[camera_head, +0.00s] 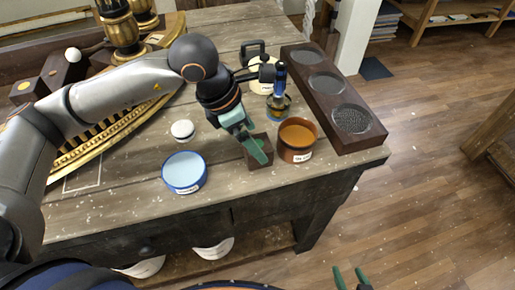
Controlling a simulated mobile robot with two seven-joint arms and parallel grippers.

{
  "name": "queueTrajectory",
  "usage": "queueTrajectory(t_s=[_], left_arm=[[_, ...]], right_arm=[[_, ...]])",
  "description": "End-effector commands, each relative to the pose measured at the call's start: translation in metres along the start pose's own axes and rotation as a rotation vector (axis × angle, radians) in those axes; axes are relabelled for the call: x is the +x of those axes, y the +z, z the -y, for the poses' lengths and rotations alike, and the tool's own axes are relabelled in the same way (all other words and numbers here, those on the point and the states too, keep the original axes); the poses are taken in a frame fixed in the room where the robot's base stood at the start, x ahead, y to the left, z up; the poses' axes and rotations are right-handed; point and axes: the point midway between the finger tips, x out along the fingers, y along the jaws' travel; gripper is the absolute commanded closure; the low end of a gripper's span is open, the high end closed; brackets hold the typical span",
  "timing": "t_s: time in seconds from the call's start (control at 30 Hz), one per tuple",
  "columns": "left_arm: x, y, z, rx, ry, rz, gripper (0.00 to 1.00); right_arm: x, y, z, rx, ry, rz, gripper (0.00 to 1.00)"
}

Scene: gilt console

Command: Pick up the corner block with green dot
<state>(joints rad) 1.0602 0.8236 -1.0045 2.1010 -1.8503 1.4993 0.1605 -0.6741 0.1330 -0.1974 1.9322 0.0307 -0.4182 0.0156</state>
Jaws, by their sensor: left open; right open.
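A small dark brown block (263,161) stands near the front edge of the workbench, left of the orange can. It looks like a corner block, but a green dot on it cannot be made out behind the green finger. My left gripper (252,144) points down at this block, open, with one finger across its near side. The other finger is mostly hidden, so I cannot tell whether the fingers touch the block. My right gripper (350,279) is open and empty, low at the bottom edge of the view, in front of the bench.
The orange can (297,140) stands close right of the block. Gilt trim (100,135) and dark blocks (27,90) fill the left.

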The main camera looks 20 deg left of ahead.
Motion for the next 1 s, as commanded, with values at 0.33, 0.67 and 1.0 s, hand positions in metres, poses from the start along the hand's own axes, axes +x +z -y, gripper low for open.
queueTrajectory(t_s=[0.33, 0.67, 1.0], left_arm=[[0.031, -0.002, 0.000, 0.001, 0.000, 0.000, 0.00], [0.030, -0.002, 0.000, 0.000, 0.000, 0.000, 0.21], [0.030, -0.002, 0.000, 0.000, 0.000, 0.000, 0.60]], right_arm=[[0.000, 0.002, -0.004, -0.001, 0.009, 0.005, 0.38], [0.000, 0.001, -0.004, -0.001, 0.008, 0.000, 0.38], [-0.001, -0.002, -0.003, -0.001, 0.007, -0.005, 0.38]])
